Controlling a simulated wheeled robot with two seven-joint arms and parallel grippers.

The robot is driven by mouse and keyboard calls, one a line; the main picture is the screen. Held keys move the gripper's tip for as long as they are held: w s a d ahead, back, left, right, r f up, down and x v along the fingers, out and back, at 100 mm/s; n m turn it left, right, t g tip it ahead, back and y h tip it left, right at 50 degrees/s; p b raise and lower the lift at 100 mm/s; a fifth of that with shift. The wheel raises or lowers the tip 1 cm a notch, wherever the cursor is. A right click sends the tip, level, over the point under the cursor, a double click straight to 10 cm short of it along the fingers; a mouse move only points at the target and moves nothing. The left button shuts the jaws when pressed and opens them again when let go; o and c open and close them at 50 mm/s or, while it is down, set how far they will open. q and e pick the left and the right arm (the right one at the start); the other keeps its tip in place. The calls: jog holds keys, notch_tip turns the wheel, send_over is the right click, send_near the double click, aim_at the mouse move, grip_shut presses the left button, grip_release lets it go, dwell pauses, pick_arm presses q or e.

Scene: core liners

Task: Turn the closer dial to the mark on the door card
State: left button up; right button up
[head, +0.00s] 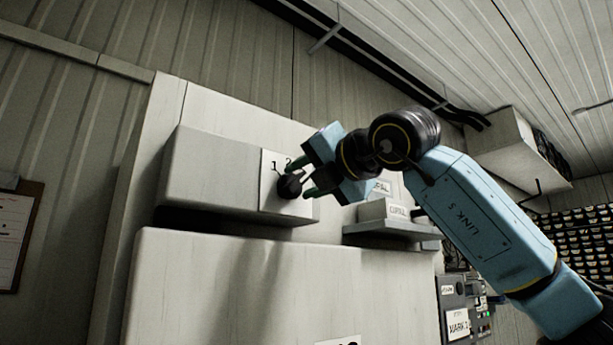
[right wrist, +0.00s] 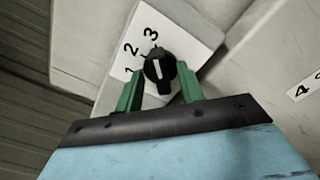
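The closer dial (head: 290,186) is a black knob on a white plate numbered 1, 2 and 3, on the side of a pale grey box (head: 215,180). In the right wrist view the dial (right wrist: 154,70) has a white line pointing up, roughly between 2 and 3. My right gripper (head: 304,176) is at the dial, with green fingers apart, one on each side of the knob. In the right wrist view its fingertips (right wrist: 160,74) are close to the knob; I cannot tell if they touch. A white card (head: 338,342) on the large panel below is cut off. My left gripper is out of view.
A small shelf (head: 392,229) with labelled white boxes is right of the dial. A control panel (head: 462,300) with a card reading "MARK" and an unclear digit stands lower right. A clipboard (head: 18,225) hangs at left. A "4" label (right wrist: 303,87) shows in the wrist view.

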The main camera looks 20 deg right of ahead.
grip_shut()
jog(key=shift+n, duration=0.4)
jog(key=n, duration=0.4)
jog(key=n+p, duration=0.1)
jog(key=n, duration=0.3)
jog(key=shift+a+r, duration=0.1)
jog(key=n, duration=0.5)
jog(key=shift+s+a+p, duration=0.1)
jog(key=shift+p, duration=0.3)
jog(key=shift+n+p, duration=0.45)
jog(key=shift+n, duration=1.55)
